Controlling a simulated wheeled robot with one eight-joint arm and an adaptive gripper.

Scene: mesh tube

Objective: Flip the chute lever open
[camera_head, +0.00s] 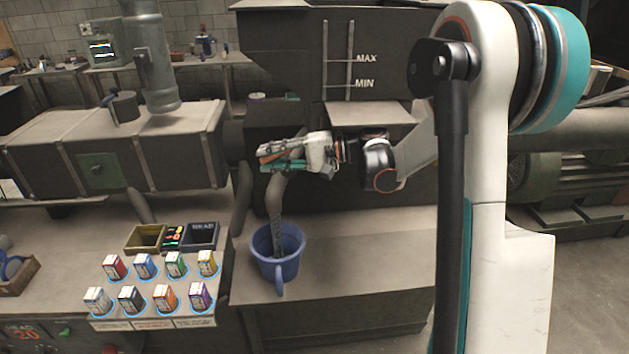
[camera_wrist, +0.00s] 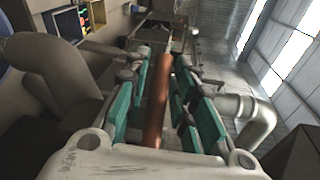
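My gripper (camera_head: 266,160) is at the top of the curved grey chute pipe (camera_head: 274,195), in front of the dark machine. In the wrist view, a copper-coloured bar (camera_wrist: 158,105), which looks like the lever, runs lengthwise between the teal fingers of my gripper (camera_wrist: 164,60). The fingers stand apart, with gaps visible beside the bar. In the head view an orange-brown bit of it shows between the fingers; the rest is hidden. A speckled grey strand (camera_head: 277,238) hangs from the pipe's mouth into a blue bucket (camera_head: 290,268).
A hopper (camera_head: 290,55) marked MAX and MIN rises above my gripper. Several small coloured boxes stand on a board (camera_head: 150,323) at lower left, beside a yellow tray (camera_head: 133,246). A horizontal duct (camera_head: 150,150) runs left. The bench (camera_head: 370,250) right of the bucket is clear.

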